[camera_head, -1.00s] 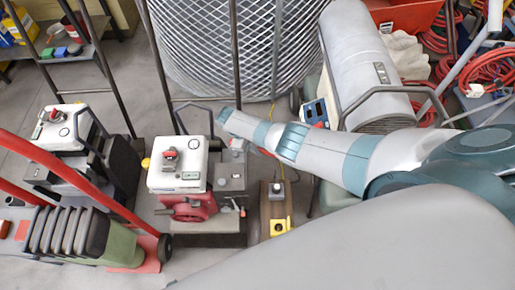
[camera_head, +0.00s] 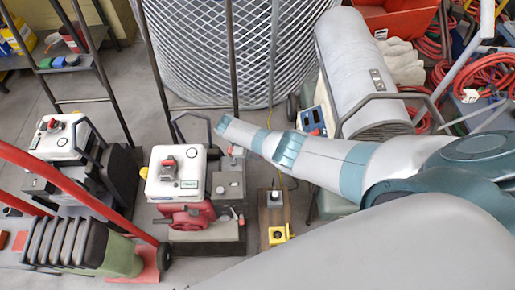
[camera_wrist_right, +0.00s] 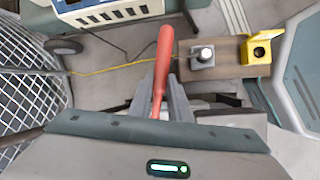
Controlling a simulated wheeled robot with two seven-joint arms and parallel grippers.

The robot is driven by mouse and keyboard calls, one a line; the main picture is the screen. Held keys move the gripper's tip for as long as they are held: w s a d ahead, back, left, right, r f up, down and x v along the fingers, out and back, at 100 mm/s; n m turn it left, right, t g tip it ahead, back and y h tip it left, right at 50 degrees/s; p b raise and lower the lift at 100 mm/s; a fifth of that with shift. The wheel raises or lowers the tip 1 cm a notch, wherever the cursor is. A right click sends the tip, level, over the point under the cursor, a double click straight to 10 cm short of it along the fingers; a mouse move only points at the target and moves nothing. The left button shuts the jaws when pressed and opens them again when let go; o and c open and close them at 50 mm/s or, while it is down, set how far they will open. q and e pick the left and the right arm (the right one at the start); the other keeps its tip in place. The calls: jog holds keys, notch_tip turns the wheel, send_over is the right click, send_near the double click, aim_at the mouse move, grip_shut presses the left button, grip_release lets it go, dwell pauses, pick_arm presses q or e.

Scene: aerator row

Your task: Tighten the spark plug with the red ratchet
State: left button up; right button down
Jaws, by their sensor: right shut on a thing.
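My right gripper (camera_wrist_right: 160,95) is shut on the red ratchet; its red handle (camera_wrist_right: 163,62) sticks out beyond the grey fingers in the right wrist view. The ratchet's head is hidden behind the gripper. In the head view my right arm reaches in from the right, and a small red part (camera_head: 237,150), which looks like the ratchet, shows just below its end. It is close to the grey block (camera_head: 228,186) beside the engine with the white tank (camera_head: 177,184). I cannot make out the spark plug or whether the ratchet touches it. My left gripper is not in view.
A board (camera_head: 276,215) with a grey knob and a yellow box (camera_head: 279,235) lies right of the engine. A second engine (camera_head: 60,140) and a red hand truck (camera_head: 80,190) stand left. A mesh drum (camera_head: 235,45) and grey cylindrical heater (camera_head: 355,70) stand behind.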

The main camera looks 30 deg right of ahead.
jog(key=shift+s+a+m+g, duration=0.4)
jog(key=shift+s+a+m, duration=0.25)
jog(key=shift+m, duration=0.35)
jog(key=shift+d, duration=0.1)
jog(key=a+m, duration=0.1)
jog(key=s+a+m+g+y, duration=0.1)
jog(key=m, duration=0.1)
jog(key=s+a+m, duration=0.1)
jog(key=shift+s+a+m+g+b, duration=0.1)
jog(key=shift+a+m+g+b, duration=0.2)
jog(key=shift+a, duration=0.1)
jog(key=shift+d, duration=0.1)
jog(key=d+n, duration=0.1)
jog(key=w+d+n+t+p, duration=0.1)
jog(key=n, duration=0.1)
jog(key=w+d+n, duration=0.1)
jog(key=shift+d+n+t+h, duration=0.3)
jog(key=shift+t+h, duration=0.1)
